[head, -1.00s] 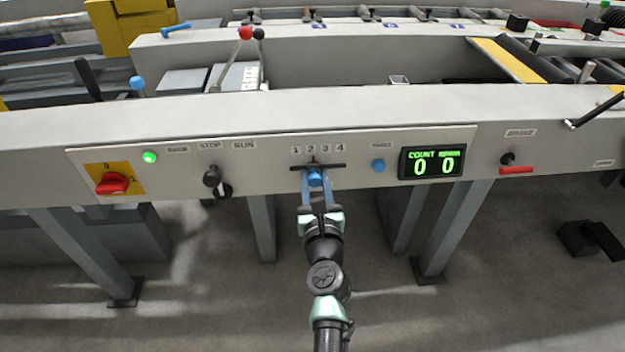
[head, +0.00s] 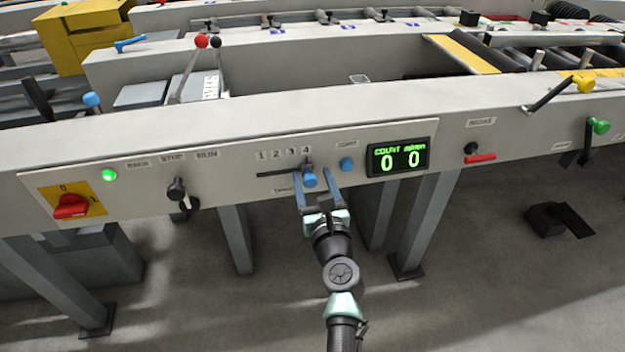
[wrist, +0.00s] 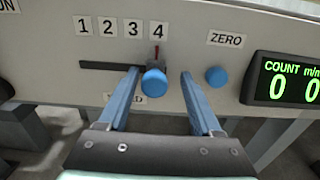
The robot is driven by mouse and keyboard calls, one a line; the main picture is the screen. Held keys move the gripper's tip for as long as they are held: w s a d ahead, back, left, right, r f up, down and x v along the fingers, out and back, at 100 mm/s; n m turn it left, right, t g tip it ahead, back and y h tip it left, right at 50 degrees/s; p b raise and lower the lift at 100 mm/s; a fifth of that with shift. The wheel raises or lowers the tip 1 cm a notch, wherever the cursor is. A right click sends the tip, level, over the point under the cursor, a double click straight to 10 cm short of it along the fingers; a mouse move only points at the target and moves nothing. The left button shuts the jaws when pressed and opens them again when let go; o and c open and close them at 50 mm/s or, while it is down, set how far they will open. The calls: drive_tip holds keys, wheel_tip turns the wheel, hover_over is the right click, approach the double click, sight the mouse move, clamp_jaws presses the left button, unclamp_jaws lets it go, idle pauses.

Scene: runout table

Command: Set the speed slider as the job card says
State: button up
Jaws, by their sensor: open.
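The speed slider's blue knob (head: 309,180) is at the right end of its dark horizontal slot (head: 276,174), under the number 4. In the wrist view the knob (wrist: 154,82) has a red pointer (wrist: 157,52) that stands just below the 4 label (wrist: 158,30). My gripper (head: 313,180) is open, with its blue fingers on either side of the knob. In the wrist view the left finger is close against or beside the knob, and the right finger (wrist: 195,95) is clearly apart from it. No job card can be read in these views.
A blue ZERO button (wrist: 217,76) is just right of my right finger. The green count display (head: 398,159) reads 0 0. A black STOP/RUN lever (head: 177,190) and a red rotary switch (head: 71,206) are further left on the panel.

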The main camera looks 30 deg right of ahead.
drive_tip(key=p+v, duration=0.2)
drive_tip(key=v, duration=1.1)
drive_tip(key=shift+p, duration=0.4)
